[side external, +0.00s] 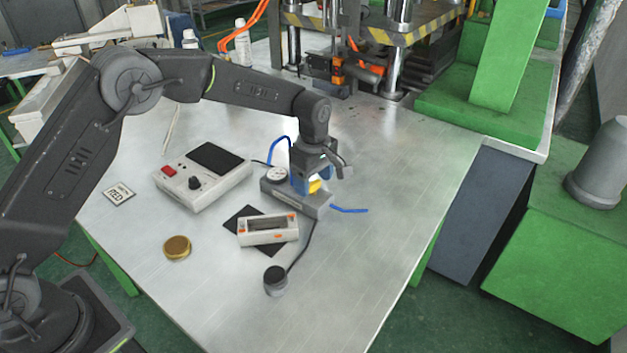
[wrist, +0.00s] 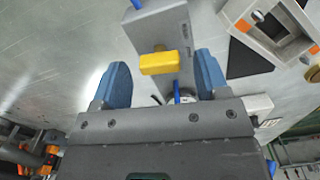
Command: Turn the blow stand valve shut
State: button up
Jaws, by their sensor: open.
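The blow stand (side external: 308,204) is a grey block on the metal table, with a round gauge (side external: 277,175) and blue hoses at both ends. Its yellow valve handle (side external: 315,186) is partly hidden by my gripper (side external: 312,178) in the side view. In the wrist view, the yellow handle (wrist: 159,63) lies crosswise to the stand's long body (wrist: 163,27). My gripper (wrist: 162,75) is open, its blue fingers on either side of the handle with a gap at each end. Whether the fingertips are at handle height is hard to tell.
A white-and-orange frame (side external: 268,230) on a dark mat and a black knob-like piece (side external: 275,281) on a cable are close in front. A control box (side external: 203,178), a brass disc (side external: 177,248) and a label card (side external: 119,194) lie left. The table's right side is clear.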

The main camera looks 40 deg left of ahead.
jog(key=shift+f, duration=0.4)
jog(key=shift+c, duration=0.3)
jog(key=c, duration=0.9)
jog(key=shift+o, duration=0.2)
jog(key=m, duration=0.3)
jog(key=shift+r, duration=0.1)
jog(key=shift+m, duration=2.1)
